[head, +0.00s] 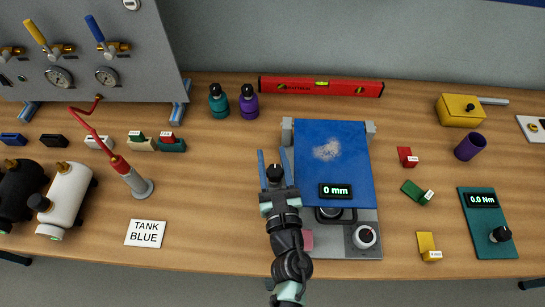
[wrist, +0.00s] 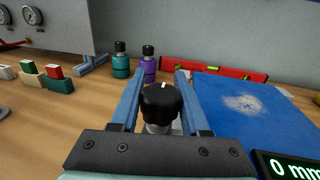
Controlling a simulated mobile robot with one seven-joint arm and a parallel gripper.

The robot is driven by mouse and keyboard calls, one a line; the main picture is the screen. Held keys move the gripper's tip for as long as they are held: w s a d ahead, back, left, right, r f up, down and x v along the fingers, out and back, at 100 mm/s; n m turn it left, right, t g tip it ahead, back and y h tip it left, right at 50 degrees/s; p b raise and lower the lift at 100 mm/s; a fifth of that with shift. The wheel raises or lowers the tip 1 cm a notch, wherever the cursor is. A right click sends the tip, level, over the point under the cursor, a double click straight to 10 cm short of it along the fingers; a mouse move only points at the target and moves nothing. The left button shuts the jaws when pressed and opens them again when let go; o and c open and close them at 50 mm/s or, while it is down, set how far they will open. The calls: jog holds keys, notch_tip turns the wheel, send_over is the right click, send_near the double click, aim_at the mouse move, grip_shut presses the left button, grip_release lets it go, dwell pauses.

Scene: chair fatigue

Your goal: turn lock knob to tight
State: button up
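A black knob (head: 275,173) with a white mark on its top stands at the left side of the test fixture. It also shows in the wrist view (wrist: 161,103), upright on a pale stem, its mark pointing away from me. My gripper (head: 274,158) is open, with one blue finger on each side of the knob; it also shows in the wrist view (wrist: 160,80). The fingers look slightly apart from the knob; contact cannot be made out. The fixture carries a blue plate (head: 340,150) and a display (head: 335,191) reading 0 mm. No tight label is readable.
A red level (head: 320,87) lies behind. Teal (head: 218,101) and purple (head: 248,102) bottles stand back left. The tabletop left of my gripper is clear up to the TANK BLUE card (head: 145,233).

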grip_shut()
